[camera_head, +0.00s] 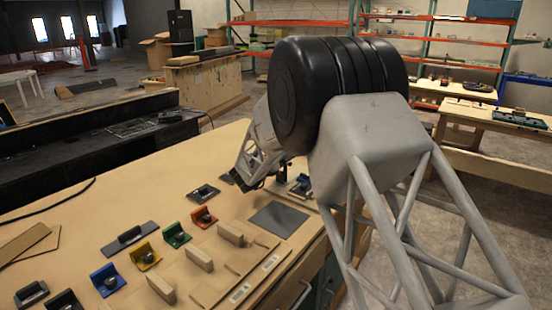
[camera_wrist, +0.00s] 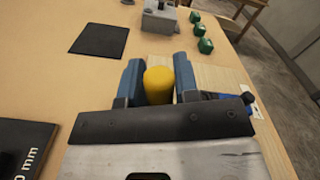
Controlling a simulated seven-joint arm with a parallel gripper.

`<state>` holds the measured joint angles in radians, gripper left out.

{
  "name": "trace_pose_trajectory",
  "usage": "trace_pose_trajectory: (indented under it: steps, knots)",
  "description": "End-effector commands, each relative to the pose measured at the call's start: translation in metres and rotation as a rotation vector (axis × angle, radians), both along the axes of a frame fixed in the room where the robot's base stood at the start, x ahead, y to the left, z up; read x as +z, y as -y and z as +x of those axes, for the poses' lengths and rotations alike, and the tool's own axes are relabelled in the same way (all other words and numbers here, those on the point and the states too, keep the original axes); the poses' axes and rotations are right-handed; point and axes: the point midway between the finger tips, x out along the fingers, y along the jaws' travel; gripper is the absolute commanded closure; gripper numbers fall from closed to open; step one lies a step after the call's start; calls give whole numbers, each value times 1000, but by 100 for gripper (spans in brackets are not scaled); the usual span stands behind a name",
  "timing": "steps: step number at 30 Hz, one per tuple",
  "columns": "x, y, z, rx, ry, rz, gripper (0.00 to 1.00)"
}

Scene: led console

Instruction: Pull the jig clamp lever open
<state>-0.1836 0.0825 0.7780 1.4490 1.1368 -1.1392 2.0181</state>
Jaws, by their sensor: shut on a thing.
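A rounded yellow grip (camera_wrist: 158,84), apparently the end of the jig clamp lever, sits between the two blue fingers of my gripper (camera_wrist: 158,80) in the wrist view. The fingers are shut on it, one on each side. The rest of the lever is hidden under the gripper body. A blue and black part (camera_wrist: 240,98), perhaps of the clamp jig, shows just right of the gripper.
A dark square pad (camera_wrist: 100,39) lies ahead left; it also shows in the head view (camera_head: 277,218). A grey block with a knob (camera_wrist: 159,17) and green pieces (camera_wrist: 205,45) stand beyond. Coloured brackets (camera_head: 175,235) and wooden blocks (camera_head: 199,258) line the bench.

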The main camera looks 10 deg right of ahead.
Motion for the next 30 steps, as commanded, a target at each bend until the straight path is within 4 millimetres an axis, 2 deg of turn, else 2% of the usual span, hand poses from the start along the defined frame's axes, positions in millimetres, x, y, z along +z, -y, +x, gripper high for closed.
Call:
trace_pose_trajectory:
  steps: [18, 19, 23, 30]
  knots:
    - [3, 4, -3, -2, 41, 38, 100]
    - [3, 4, -3, -2, 41, 38, 67]
    - [3, 4, -3, -2, 41, 38, 47]
    - [1, 3, -3, -1, 39, 39, 46]
